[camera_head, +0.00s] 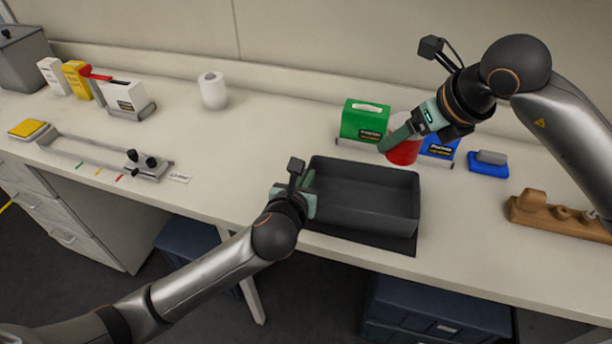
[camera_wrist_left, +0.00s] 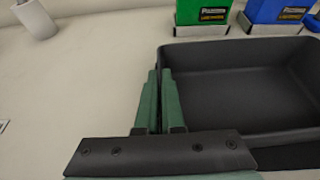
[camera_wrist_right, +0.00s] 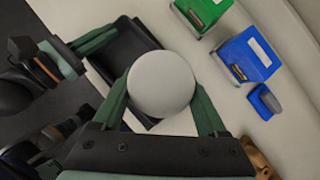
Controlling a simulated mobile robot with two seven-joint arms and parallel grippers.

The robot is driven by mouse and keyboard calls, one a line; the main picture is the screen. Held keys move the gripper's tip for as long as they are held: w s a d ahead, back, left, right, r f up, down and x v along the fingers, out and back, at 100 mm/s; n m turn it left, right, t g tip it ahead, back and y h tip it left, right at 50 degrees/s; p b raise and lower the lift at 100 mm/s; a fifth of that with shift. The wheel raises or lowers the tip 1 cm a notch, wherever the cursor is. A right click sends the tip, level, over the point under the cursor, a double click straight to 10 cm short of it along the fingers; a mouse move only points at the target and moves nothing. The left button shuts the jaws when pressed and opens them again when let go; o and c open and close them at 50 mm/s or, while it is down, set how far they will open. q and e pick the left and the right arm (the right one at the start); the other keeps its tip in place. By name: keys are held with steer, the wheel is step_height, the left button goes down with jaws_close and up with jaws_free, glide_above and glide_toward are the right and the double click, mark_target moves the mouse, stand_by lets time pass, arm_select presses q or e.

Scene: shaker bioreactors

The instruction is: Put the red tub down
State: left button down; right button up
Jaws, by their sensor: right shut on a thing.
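The red tub (camera_head: 403,152) is behind the dark tray, between the green and blue boxes in the head view. Its round white lid (camera_wrist_right: 162,85) fills the middle of the right wrist view. My right gripper (camera_head: 388,146) is shut on the tub, one finger on each side. The finger hides part of it in the head view. I cannot tell whether its base touches the bench. My left gripper (camera_head: 309,180) is at the left wall of the dark tray (camera_head: 365,218). Its fingers (camera_wrist_left: 160,102) are close together there; whether they grip the wall is unclear.
The green box (camera_head: 362,121) and blue box (camera_head: 440,147) stand at the back. A blue block with a grey top (camera_head: 488,168) and a brown holder (camera_head: 560,214) are on the right. A white roll (camera_head: 213,90) stands left. The bench between roll and tray is clear.

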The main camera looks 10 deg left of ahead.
stand_by(0.4)
glide_toward(374, 199)
steer(key=shift+n, duration=0.4)
steer(key=x, duration=0.4)
steer(key=shift+w+f, duration=0.1)
steer(key=shift+w, duration=0.1)
steer(key=shift+f, duration=0.15)
steer(key=o, duration=1.4)
steer(key=v, duration=1.2)
steer(key=shift+w+d, duration=0.1)
steer(key=shift+d, duration=0.1)
